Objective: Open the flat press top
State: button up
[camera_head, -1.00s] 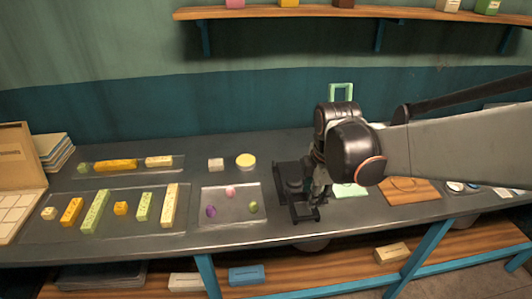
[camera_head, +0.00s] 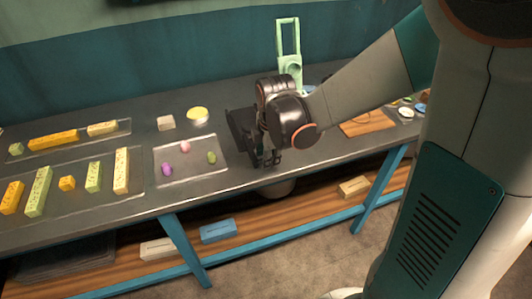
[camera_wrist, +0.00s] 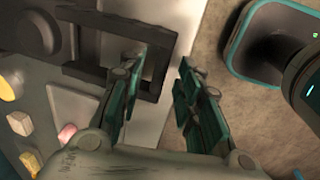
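The black flat press (camera_head: 243,128) stands on the dark table, right of a clear tray. My arm and gripper hide much of it in the head view. In the wrist view its black rectangular frame (camera_wrist: 85,17) lies close to the table's front edge, with a dark round part at the left. My gripper (camera_wrist: 163,68) is open, with a gap between its teal-backed fingers. The frame's outer bar shows in this gap; I cannot tell whether either finger touches it. In the head view my gripper (camera_head: 269,157) is low at the press's front side.
The clear tray (camera_head: 190,166) holds small purple, pink and green pieces. A yellow round piece (camera_head: 198,115) lies behind it. A light green upright frame (camera_head: 289,50) stands behind my arm. A wooden board (camera_head: 368,124) lies to the right. The table's front edge is close.

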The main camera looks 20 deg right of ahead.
jog(key=shift+c, duration=0.2)
grip_shut()
jog(key=shift+r, duration=0.1)
